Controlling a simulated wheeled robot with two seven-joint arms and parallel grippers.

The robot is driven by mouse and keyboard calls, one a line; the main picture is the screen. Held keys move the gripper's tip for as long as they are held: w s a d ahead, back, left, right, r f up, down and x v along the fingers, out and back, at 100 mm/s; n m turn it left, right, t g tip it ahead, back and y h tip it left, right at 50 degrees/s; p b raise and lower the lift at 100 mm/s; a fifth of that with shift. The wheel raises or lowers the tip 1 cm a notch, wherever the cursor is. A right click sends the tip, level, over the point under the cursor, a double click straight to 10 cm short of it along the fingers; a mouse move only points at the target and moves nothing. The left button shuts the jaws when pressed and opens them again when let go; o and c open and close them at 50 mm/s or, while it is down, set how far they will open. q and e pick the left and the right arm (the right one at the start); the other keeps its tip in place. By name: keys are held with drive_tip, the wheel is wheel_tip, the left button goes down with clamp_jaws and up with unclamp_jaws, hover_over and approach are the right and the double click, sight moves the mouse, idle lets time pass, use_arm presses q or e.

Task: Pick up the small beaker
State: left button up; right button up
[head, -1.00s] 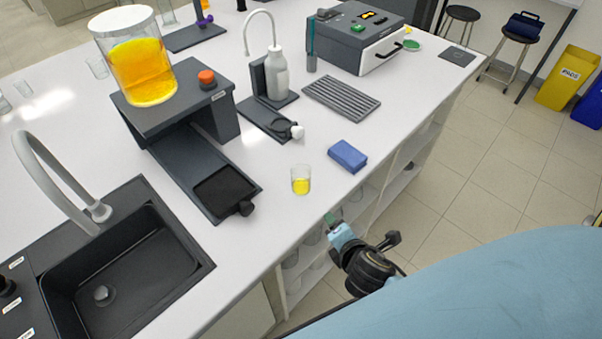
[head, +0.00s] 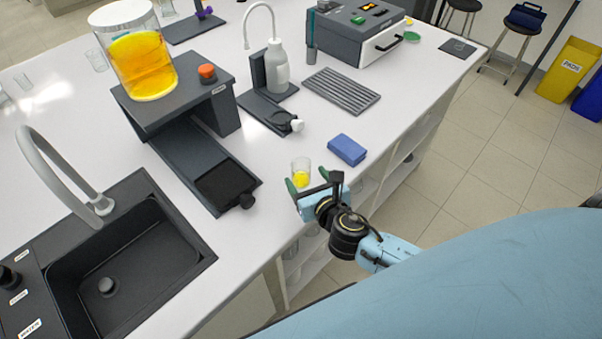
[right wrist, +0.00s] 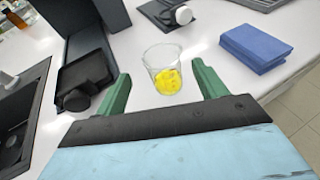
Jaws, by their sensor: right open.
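The small beaker (head: 301,173) is clear glass with yellow liquid in its lower part. It stands upright on the white bench near the front edge. My right gripper (head: 308,182) is open just in front of it, on the near side. In the right wrist view the beaker (right wrist: 164,72) stands beyond and between the two green fingertips (right wrist: 160,82), with visible space on both sides. Nothing is held. My left gripper does not show in either view.
A blue sponge-like block (head: 347,149) lies right of the beaker. A dark platform (head: 218,190) with a black pad is to its left, below a large vessel of orange liquid (head: 143,66). A sink (head: 130,255) is at lower left. A ridged grey rack (head: 341,90) lies behind.

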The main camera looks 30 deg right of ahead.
sight(305, 174)
drive_tip(key=x, duration=0.5)
drive_tip(key=shift+w+d+f, duration=0.2)
drive_tip(key=shift+f, duration=0.1)
drive_tip(key=c, duration=1.1)
drive_tip(key=shift+r, duration=0.15)
